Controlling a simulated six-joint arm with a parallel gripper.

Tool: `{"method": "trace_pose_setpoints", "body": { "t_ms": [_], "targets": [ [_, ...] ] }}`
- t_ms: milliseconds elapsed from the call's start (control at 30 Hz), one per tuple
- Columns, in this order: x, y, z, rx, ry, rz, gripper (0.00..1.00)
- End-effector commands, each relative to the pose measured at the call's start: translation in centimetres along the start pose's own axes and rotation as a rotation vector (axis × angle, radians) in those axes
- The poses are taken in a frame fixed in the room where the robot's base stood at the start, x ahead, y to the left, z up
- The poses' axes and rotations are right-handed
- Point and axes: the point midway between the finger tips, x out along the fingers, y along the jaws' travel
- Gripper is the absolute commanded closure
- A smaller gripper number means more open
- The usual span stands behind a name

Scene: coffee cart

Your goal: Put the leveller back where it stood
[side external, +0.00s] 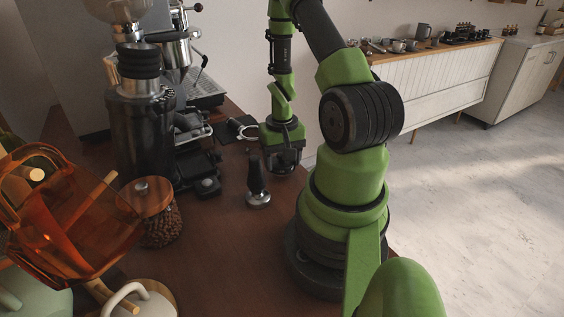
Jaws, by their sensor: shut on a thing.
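My green gripper (283,165) points down low over the brown counter, just right of the tamper. Its dark fingers are shut on a small dark thing, which I take to be the leveller; the fingers hide most of it. I cannot tell whether it touches the counter. The tamper (257,186), with a black handle and a silver base, stands upright on the counter to the left of and nearer than my gripper.
The black grinder (138,125) and the espresso machine (178,45) stand at the left. A portafilter (247,132) lies behind my gripper. A wood-lidded bean jar (160,225) and an orange tinted vessel (65,215) are at front left. Counter nearer than the tamper is clear.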

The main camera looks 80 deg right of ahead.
Motion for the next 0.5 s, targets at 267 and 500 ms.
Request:
{"method": "trace_pose_setpoints", "body": {
  "t_ms": [267,500],
  "targets": [
    [0.96,0.01,0.01,-0.001,0.000,0.002,0.68],
    [1.25,0.02,0.00,-0.002,0.000,0.002,0.35]
  ]
}}
